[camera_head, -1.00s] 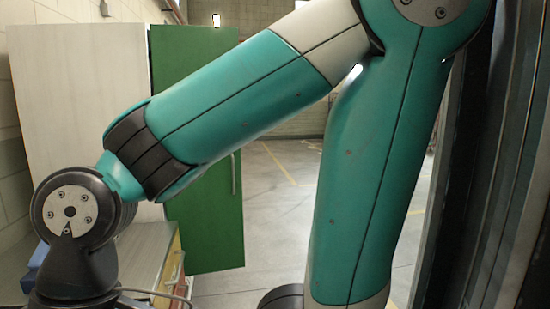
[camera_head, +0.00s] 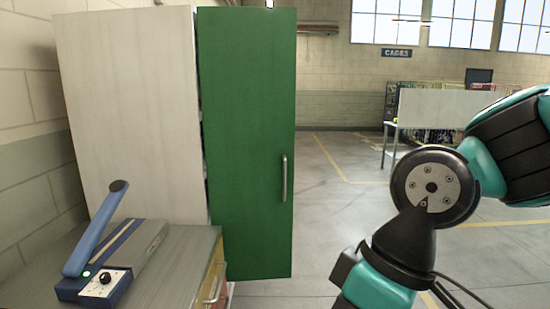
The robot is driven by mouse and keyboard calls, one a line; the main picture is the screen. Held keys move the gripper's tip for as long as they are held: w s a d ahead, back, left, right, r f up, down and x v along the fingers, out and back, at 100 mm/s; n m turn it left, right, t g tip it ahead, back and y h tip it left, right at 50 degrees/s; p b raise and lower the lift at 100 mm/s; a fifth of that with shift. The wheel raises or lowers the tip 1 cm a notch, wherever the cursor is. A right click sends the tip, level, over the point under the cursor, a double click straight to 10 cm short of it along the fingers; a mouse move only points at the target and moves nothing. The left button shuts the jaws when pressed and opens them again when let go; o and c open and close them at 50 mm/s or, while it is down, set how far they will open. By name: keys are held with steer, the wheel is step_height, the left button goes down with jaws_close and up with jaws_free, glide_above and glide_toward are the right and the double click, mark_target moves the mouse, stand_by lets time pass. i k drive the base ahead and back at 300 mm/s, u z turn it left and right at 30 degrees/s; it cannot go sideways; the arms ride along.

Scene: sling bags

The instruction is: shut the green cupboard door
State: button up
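The green cupboard door (camera_head: 246,140) stands open. It sticks out to the right from the near edge of the pale cupboard side (camera_head: 130,110), with its outer face towards me. A metal handle (camera_head: 285,178) is near its right edge. A narrow gap shows between the cupboard side and the door; the inside is mostly hidden. Part of my arm shows at the right, apart from the door in the picture. My gripper is out of view below or beyond the frame.
A counter (camera_head: 180,270) with a drawer stands in front of the cupboard at lower left, bearing a blue lever device (camera_head: 110,258). Open floor (camera_head: 335,190) lies right of the door. A white table (camera_head: 440,108) stands farther back.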

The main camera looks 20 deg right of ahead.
mark_target(246, 55)
steer(key=k, duration=0.65)
steer(key=u, duration=0.6)
steer(key=i, duration=1.3)
steer(key=z, duration=0.8)
steer(key=i, duration=0.35)
steer(key=z, duration=0.3)
